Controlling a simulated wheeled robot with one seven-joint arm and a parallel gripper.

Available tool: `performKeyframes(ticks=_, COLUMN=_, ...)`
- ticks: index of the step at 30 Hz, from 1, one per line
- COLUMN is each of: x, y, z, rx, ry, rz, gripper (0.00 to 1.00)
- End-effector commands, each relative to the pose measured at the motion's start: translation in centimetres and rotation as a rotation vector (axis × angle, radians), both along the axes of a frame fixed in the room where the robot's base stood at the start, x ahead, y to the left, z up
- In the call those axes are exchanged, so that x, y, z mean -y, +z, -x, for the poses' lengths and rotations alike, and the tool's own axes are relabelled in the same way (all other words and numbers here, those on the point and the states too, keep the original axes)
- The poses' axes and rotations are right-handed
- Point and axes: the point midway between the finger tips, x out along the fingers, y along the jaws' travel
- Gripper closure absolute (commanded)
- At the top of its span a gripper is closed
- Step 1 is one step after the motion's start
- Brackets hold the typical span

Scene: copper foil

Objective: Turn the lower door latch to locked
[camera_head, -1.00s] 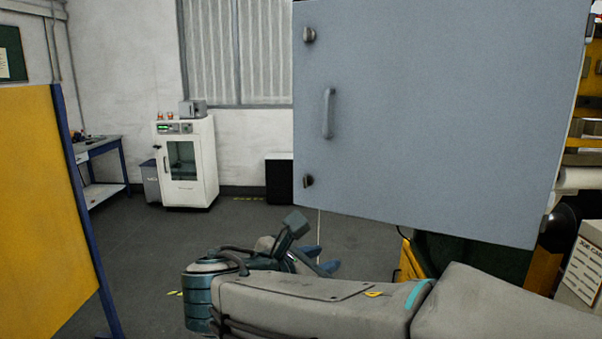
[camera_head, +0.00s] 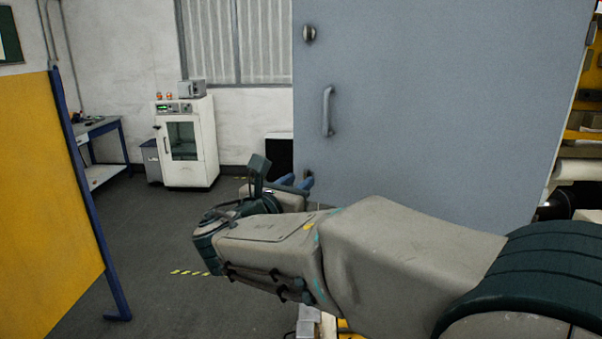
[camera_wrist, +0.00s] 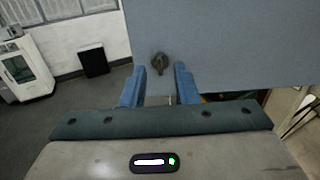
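The grey-blue cabinet door (camera_head: 430,110) fills the right of the head view. Its lower latch (camera_head: 307,174) is a small dark knob at the door's lower left, partly hidden by my gripper. In the wrist view the lower latch (camera_wrist: 160,64) shows whole, its grip close to upright, just beyond the gap between the fingertips. My gripper (camera_wrist: 160,78) is open with two blue fingers spread wide and nothing between them. In the head view my gripper (camera_head: 296,182) is at the lower latch's height. Whether it touches the latch cannot be told.
The upper latch (camera_head: 309,34) and a door handle (camera_head: 327,110) sit above on the same door. A yellow panel (camera_head: 45,200) stands at the left. A white cabinet (camera_head: 187,140) and a blue-legged bench (camera_head: 98,145) stand behind.

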Motion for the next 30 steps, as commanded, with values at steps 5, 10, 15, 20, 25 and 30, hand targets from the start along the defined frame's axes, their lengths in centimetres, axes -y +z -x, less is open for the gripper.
performKeyframes(ticks=5, x=0.7, y=0.1, z=-1.7, rx=0.000, ry=0.001, rz=-0.001, gripper=0.73)
performKeyframes(ticks=10, x=0.9, y=0.0, z=-2.1, rx=0.000, ry=0.001, rz=-0.001, gripper=0.73)
performKeyframes(ticks=15, x=0.9, y=0.0, z=-2.1, rx=0.000, ry=0.001, rz=-0.001, gripper=0.73)
performKeyframes(ticks=20, x=0.9, y=0.0, z=-2.1, rx=0.000, ry=0.001, rz=-0.001, gripper=1.00)
performKeyframes(ticks=25, x=0.9, y=0.0, z=-2.1, rx=0.001, ry=0.001, rz=-0.002, gripper=1.00)
performKeyframes(ticks=30, x=0.9, y=-0.2, z=-2.0, rx=0.011, ry=0.001, rz=-0.023, gripper=1.00)
